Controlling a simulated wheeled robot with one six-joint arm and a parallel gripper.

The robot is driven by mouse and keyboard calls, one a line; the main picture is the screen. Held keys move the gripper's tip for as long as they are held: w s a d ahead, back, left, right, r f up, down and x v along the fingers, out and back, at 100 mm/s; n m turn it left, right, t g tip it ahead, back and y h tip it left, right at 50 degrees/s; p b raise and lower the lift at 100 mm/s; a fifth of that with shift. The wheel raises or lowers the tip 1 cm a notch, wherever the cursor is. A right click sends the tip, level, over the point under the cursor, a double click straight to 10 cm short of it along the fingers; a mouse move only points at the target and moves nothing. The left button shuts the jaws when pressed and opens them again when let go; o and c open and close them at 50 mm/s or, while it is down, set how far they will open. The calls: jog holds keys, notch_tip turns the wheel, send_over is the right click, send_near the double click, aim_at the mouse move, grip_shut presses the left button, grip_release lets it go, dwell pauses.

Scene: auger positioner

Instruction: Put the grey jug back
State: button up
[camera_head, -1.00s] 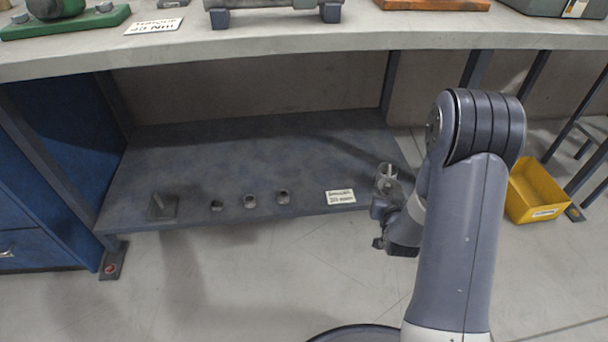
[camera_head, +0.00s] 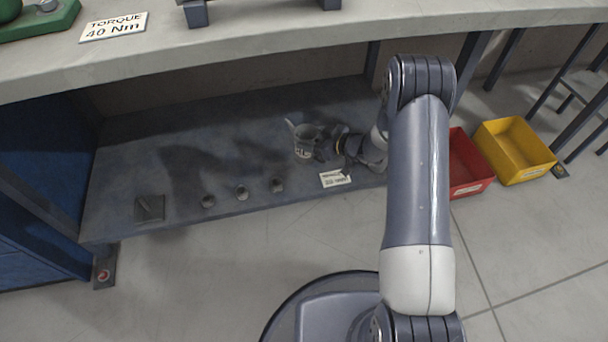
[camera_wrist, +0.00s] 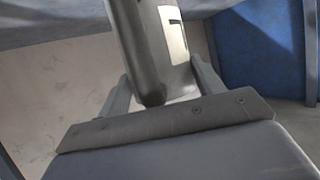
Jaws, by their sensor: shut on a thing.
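The grey jug (camera_head: 304,144) is over the lower shelf under the workbench, toward its right half, with a pale label on its side. My gripper (camera_head: 327,148) reaches in from the right and is shut on the jug. In the wrist view the jug (camera_wrist: 150,50) stands between the two fingers of my gripper (camera_wrist: 160,85), its label on the right side. I cannot tell whether the jug's base touches the shelf. The lower shelf (camera_head: 215,135) is dark grey, with a white label card (camera_head: 335,178) on its front edge near the jug.
Several small round parts, among them one at the middle (camera_head: 242,193), and a square plate with a peg (camera_head: 149,208) line the shelf front. A blue cabinet (camera_head: 40,190) stands left. Red (camera_head: 466,165) and yellow (camera_head: 515,150) bins stand right. The worktop (camera_head: 250,45) overhangs the shelf.

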aim_at(309, 161)
jog(key=shift+s+a+f+n+g+y, duration=0.15)
jog(key=shift+a+f+n+g+y, duration=0.15)
jog(key=shift+f+n+g, duration=0.15)
notch_tip(309, 161, down, 10)
jog(key=b, duration=0.4)
jog(key=shift+f, duration=0.1)
jog(key=o, duration=1.2)
jog(key=shift+o, duration=0.2)
